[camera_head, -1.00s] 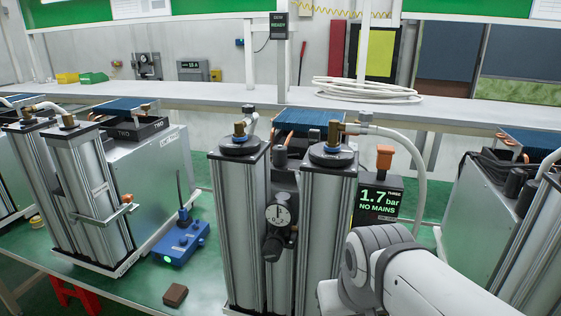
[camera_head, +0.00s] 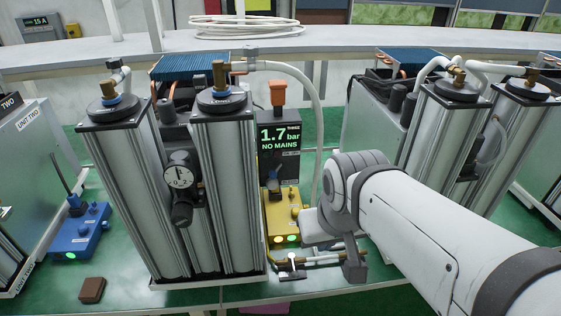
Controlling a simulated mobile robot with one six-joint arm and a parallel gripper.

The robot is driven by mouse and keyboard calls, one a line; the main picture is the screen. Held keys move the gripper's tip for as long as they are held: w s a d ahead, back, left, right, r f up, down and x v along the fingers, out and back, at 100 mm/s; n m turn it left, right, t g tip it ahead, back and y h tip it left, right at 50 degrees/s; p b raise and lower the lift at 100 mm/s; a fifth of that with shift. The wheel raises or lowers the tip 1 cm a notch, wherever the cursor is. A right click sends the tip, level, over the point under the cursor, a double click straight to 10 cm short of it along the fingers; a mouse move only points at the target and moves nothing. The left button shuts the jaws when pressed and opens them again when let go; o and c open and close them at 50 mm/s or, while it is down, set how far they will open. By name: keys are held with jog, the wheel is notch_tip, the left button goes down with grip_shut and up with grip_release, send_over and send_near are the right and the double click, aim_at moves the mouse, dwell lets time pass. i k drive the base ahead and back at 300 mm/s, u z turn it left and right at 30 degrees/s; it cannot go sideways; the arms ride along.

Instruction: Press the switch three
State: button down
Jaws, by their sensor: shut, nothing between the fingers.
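The unit marked THREE has a dark display (camera_head: 279,145) reading 1.7 bar and NO MAINS, right of two silver columns. Below it sits a yellow box (camera_head: 283,218) with small knobs, a dark upright stem, and one orange and one green light on its front. No label reading switch three is legible. My white arm (camera_head: 430,240) reaches in from the lower right. Its pale far end lies close beside the yellow box's right side; contact cannot be told.
Two columns (camera_head: 232,190) with a round gauge (camera_head: 181,176) stand left of the yellow box. Brass piping with a dark T-shaped piece (camera_head: 291,268) lies in front of it. A blue box (camera_head: 76,232) and brown block (camera_head: 92,290) are farther left. A white hose (camera_head: 316,105) arches above.

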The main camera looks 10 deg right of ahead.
aim_at(272, 173)
jog(key=z, duration=0.25)
jog(key=k, duration=1.25)
jog(key=u, duration=0.6)
jog(key=i, duration=1)
jog(key=u, duration=0.05)
